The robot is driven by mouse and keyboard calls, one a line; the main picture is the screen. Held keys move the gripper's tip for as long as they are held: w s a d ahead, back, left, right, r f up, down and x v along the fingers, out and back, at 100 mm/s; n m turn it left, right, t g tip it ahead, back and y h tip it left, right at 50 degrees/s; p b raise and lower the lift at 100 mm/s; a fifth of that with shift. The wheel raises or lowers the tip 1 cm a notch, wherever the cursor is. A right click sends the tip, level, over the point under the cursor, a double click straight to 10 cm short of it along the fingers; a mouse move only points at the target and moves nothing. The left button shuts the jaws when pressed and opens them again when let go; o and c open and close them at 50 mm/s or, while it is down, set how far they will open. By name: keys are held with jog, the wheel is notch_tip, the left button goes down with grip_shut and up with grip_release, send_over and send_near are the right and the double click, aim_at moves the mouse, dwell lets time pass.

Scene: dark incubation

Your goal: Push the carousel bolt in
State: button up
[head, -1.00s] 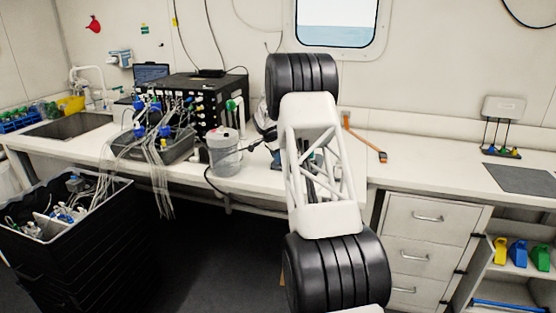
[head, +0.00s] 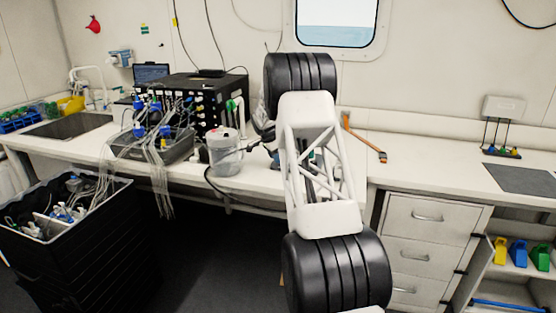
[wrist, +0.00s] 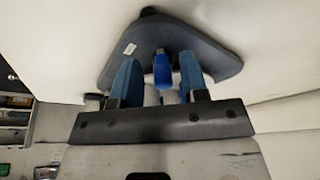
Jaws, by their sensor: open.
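In the wrist view my gripper (wrist: 158,64) is open, its two blue fingers spread apart. A bright blue knob-like piece (wrist: 162,72) shows between the fingers, with a gap on each side. It stands in front of a dark grey plate (wrist: 205,52) with a small white label. This may be the carousel bolt, but I cannot tell for sure, nor how far in it is. Pale rounded parts show low between the fingers. In the head view my arm hides the gripper and most of the spot behind it.
The white bench (head: 420,165) runs along the wall. Left of my arm stand a clear tub (head: 224,158), a black instrument box (head: 190,95) and a tubing unit (head: 150,145). An orange tool (head: 363,138) lies to the right. A black bin (head: 90,240) stands on the floor.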

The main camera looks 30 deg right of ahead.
jog(key=shift+a, duration=0.2)
jog(key=shift+r, duration=0.2)
jog(key=shift+v, duration=2.1)
jog(key=shift+a, duration=0.1)
